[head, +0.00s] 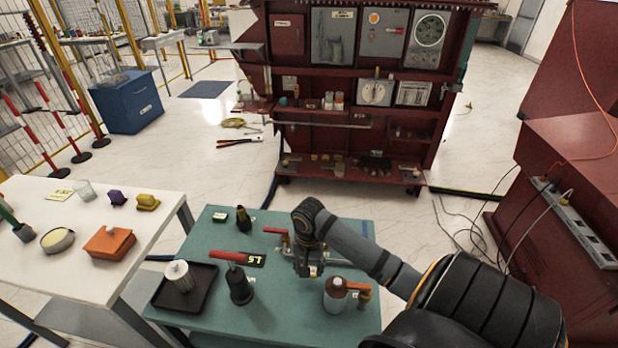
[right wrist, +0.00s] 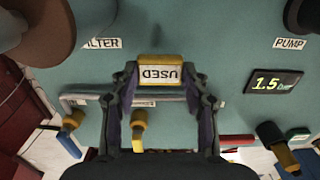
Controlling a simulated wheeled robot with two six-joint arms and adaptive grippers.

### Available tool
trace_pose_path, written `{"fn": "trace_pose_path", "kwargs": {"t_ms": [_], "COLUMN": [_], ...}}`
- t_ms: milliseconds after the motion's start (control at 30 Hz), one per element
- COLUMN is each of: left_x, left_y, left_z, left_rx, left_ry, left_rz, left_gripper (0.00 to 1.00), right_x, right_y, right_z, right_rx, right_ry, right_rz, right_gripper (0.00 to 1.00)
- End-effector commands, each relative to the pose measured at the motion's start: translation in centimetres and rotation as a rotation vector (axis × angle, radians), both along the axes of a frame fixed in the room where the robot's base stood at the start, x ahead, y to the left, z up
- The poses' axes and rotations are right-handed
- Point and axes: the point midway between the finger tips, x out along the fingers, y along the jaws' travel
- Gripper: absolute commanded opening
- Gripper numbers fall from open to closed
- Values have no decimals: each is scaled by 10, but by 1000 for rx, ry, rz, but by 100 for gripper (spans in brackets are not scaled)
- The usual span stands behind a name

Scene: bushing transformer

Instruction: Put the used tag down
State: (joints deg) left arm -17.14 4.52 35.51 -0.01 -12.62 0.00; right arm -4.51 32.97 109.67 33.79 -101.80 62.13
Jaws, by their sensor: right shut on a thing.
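The used tag (right wrist: 160,73) is a small yellow block with a white face reading USED, upside down in the right wrist view. My right gripper (right wrist: 161,88) is shut on it, one finger on each side. In the head view my right gripper (head: 310,270) points down over the teal table (head: 285,325). The tag cannot be made out there, and I cannot tell its exact height above the table. My left gripper is not in view.
A black pump (head: 240,288), a lit display (head: 254,260) and a dark tray (head: 207,282) with a white cylinder (head: 178,276) are to the left. Labels read PUMP (right wrist: 290,44) and partly LTER (right wrist: 101,44).

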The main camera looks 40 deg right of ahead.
Motion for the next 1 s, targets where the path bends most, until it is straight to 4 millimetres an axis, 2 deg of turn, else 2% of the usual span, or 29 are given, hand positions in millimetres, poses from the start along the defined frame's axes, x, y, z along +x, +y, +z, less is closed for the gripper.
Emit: {"fn": "trace_pose_path", "kwargs": {"t_ms": [100,200,500,533,700,1000], "left_x": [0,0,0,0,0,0], "left_y": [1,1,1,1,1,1], "left_z": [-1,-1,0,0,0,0], "left_rx": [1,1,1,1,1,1], "left_ry": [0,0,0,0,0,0], "left_rz": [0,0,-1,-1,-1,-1], "left_gripper": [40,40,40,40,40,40], "right_x": [0,0,0,0,0,0], "right_y": [-1,-1,-1,-1,-1,-2], "right_z": [-20,-32,-34,-35,-34,-33], "right_rx": [3,2,0,0,-1,-1], "right_ry": [3,1,1,2,2,0], "right_rz": [-3,-1,0,0,0,0], "right_gripper": [30,30,30,47,69,69]}}
